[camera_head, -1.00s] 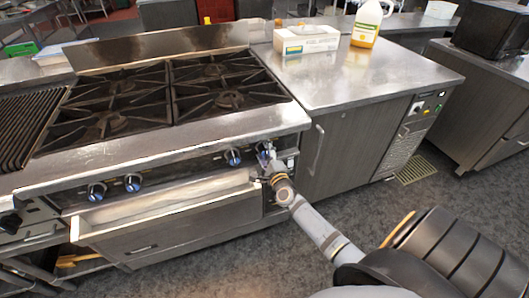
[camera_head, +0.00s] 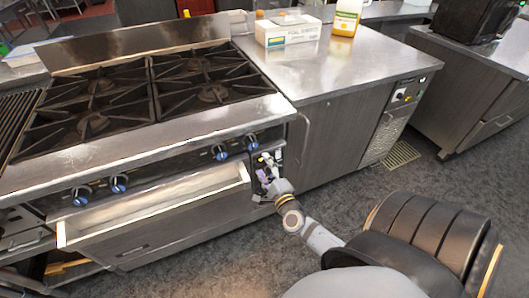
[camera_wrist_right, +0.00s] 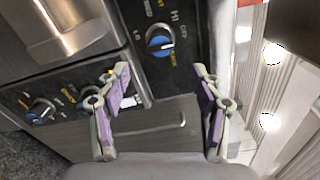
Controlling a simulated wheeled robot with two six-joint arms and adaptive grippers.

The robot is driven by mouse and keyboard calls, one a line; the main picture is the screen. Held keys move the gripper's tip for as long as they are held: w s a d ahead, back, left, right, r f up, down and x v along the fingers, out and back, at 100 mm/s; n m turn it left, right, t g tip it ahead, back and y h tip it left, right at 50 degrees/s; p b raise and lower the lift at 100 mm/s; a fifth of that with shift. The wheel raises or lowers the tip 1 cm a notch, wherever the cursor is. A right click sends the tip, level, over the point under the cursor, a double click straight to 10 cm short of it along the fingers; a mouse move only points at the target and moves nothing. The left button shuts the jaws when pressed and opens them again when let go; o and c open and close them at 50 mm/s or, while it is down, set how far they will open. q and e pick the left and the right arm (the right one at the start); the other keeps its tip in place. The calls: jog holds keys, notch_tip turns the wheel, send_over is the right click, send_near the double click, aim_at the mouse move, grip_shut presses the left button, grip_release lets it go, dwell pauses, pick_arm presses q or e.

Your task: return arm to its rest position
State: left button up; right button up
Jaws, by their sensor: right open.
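My right arm comes in from the lower right of the head view. Its gripper (camera_head: 266,168) is small there, at the front right corner of the stove, just right of the open drawer and below the rightmost knob. In the right wrist view the same gripper (camera_wrist_right: 159,72) shows two spread purple and grey fingers with nothing between them. A blue-capped stove knob (camera_wrist_right: 160,42) appears beyond the gap between the fingertips. Whether the fingers touch the stove front is unclear. My left gripper is not in view.
The stove drawer (camera_head: 150,207) stands open below several blue knobs. Black burner grates (camera_head: 155,88) cover the stove top. A steel counter (camera_head: 345,68) to its right carries a white box (camera_head: 288,32) and a yellow-filled jug (camera_head: 346,18). The floor (camera_head: 350,195) in front is clear.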

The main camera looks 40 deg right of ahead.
jog(key=s+a+f+n+g+y+p, duration=0.15)
jog(key=s+f+n+g, duration=0.4)
jog(key=f, duration=0.75)
jog(key=s+a+f+n+g+y+p, duration=0.1)
jog(key=s+f+n+g+y+p, duration=0.1)
jog(key=s+f+n, duration=0.8)
jog(key=s+a+f+n+g+p, duration=0.1)
jog(key=s+f+n+g, duration=0.3)
jog(key=s+f, duration=0.4)
jog(key=s+a+f+n+g+p, duration=0.1)
jog(key=s+f+n+g, duration=0.3)
jog(key=s+f, duration=0.5)
jog(key=s+a, duration=0.1)
jog(key=s, duration=0.4)
jog(key=shift+s+a+n+g, duration=0.15)
jog(key=shift+a+n+g, duration=0.1)
jog(key=shift+n+g, duration=0.1)
